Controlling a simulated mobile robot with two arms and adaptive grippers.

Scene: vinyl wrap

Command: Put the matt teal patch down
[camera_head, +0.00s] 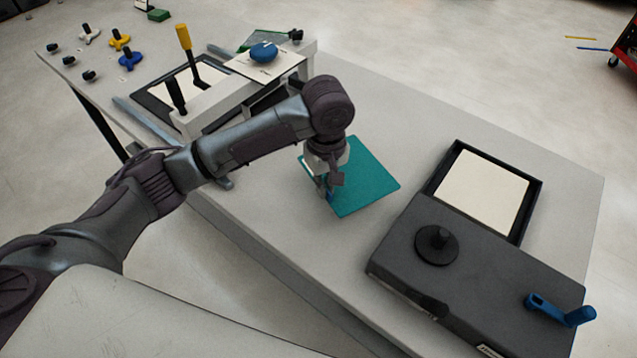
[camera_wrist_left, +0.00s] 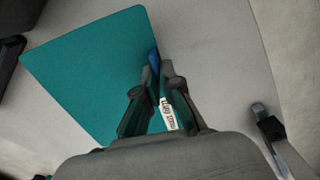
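The matt teal patch (camera_head: 368,178) is a flat teal square over the grey-white table, at the middle of the head view. It fills the upper left of the left wrist view (camera_wrist_left: 95,65). My left gripper (camera_head: 329,196) points down at the patch's left edge. In the left wrist view its fingers (camera_wrist_left: 157,68) converge at that edge, with a small blue piece at the tips, and look shut on the patch. A white label with print shows between the fingers. I cannot tell whether the patch touches the table. My right gripper is not in view.
To the right, a black tray (camera_head: 537,195) with a cream sheet adjoins a dark machine (camera_head: 470,278) with a black knob (camera_head: 437,245) and blue crank (camera_head: 560,311). Behind my arm stand a yellow-handled press (camera_head: 185,38) and several coloured knobs. Table between patch and machine is clear.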

